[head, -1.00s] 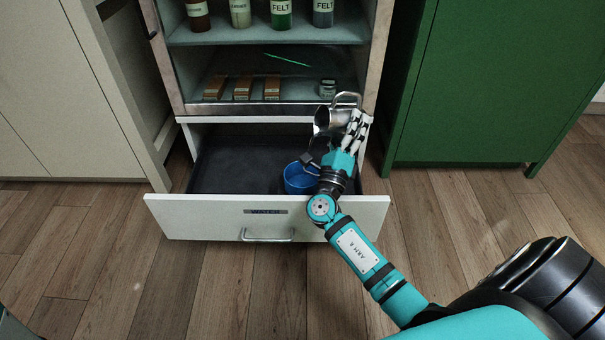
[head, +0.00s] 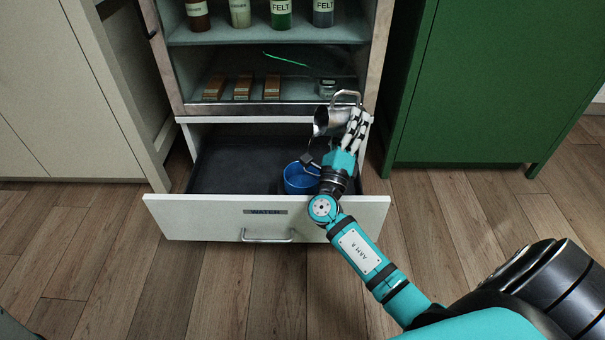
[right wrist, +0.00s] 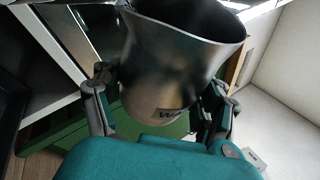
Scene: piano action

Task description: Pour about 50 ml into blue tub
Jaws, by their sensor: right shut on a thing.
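A metal jug (head: 328,122) is tilted, its mouth toward the left, above the right part of the open drawer. My right gripper (head: 354,128) is shut on the jug. In the right wrist view the fingers of my right gripper (right wrist: 160,88) sit on both sides of the jug (right wrist: 170,55), which has a partly visible label. The blue tub (head: 292,184) stands upright in the drawer, below and slightly left of the jug; my wrist partly covers it. No stream shows, and the liquid levels cannot be seen. My left gripper is not in view.
The open drawer (head: 190,215) is labelled WATER and its left part is empty. Above it, shelves hold several bottles, brown boxes (head: 243,88), a small jar (head: 327,87) and a thin green stick (head: 285,59). A green cabinet (head: 470,80) stands to the right.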

